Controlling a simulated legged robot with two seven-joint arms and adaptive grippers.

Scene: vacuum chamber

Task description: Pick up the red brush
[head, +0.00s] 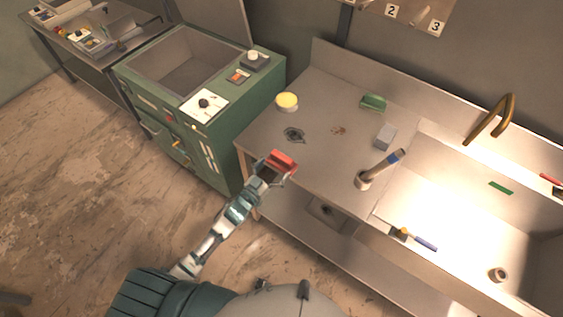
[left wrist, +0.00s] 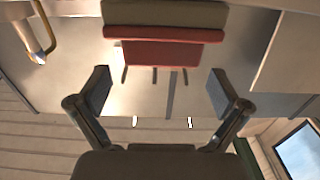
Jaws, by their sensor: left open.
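The red brush (head: 284,158) is at the near left edge of the steel worktop in the head view. In the left wrist view the red brush (left wrist: 160,53) is a wide red block with an olive-brown band, at the top centre. My left gripper (head: 277,172) is right at the brush in the head view and partly overlaps it. In the left wrist view my left gripper (left wrist: 162,92) has its two fingers spread wide, with nothing clearly held. The brush shows beyond the fingertips there. My right gripper is not in view.
The steel worktop (head: 322,106) also holds a yellow-topped round container (head: 287,101), a green brush (head: 373,102), a grey block (head: 386,136) and an upright tool with a blue band (head: 378,170). A lit sink basin (head: 450,215) is at right, a green cabinet (head: 215,140) at left.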

